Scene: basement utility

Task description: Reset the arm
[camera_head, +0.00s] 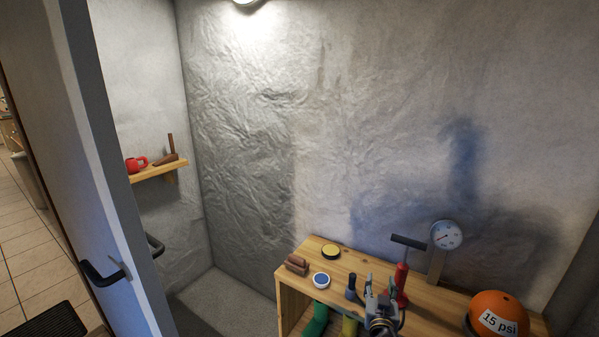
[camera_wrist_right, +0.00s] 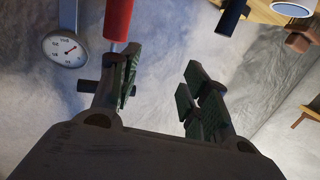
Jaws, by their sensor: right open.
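My right gripper (camera_head: 380,292) shows in the head view over the front of the wooden bench (camera_head: 455,301). Its fingers are apart with nothing between them, as the right wrist view (camera_wrist_right: 160,88) also shows. A red pump (camera_head: 402,281) with a black handle (camera_head: 408,242) stands just right of the gripper on the bench. The red cylinder (camera_wrist_right: 117,18) also appears beside one finger in the wrist view. The round white gauge (camera_head: 446,235) stands behind the pump. My left gripper is not in view.
An orange ball (camera_head: 497,305) labelled "15 psi" sits at the bench's right. A yellow disc (camera_head: 331,251), a blue-topped tin (camera_head: 321,280), a brown block (camera_head: 297,264) and a dark bottle (camera_head: 351,287) lie left. A wall shelf (camera_head: 158,172) and door handle (camera_head: 103,275) are farther left.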

